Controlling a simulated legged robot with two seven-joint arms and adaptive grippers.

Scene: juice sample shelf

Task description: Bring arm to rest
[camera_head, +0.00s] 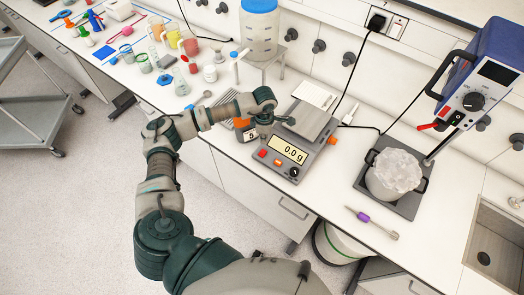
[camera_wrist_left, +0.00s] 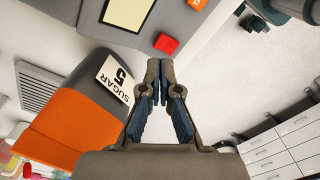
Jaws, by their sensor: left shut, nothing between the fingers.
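My left arm comes up from the bottom of the head view, bends at the bench edge and reaches right over the bench. My left gripper (camera_head: 289,120) is beside the scale's weighing plate, above the front of the scale (camera_head: 316,122), whose display reads 0.0 g. In the left wrist view the fingers of my left gripper (camera_wrist_left: 159,72) are shut with nothing between them. An orange and grey container (camera_wrist_left: 70,115) labelled SUGAR is left of the fingers there. It also shows in the head view (camera_head: 246,133), partly hidden by my arm. My right gripper is not in view.
A hot plate with a beaker (camera_head: 392,172) stands right of the scale, and a purple-handled tool (camera_head: 372,222) lies in front of it. Several jars and colourful items crowd the bench's left end. A sink (camera_head: 486,247) is at far right. A grey cart (camera_head: 30,95) stands left.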

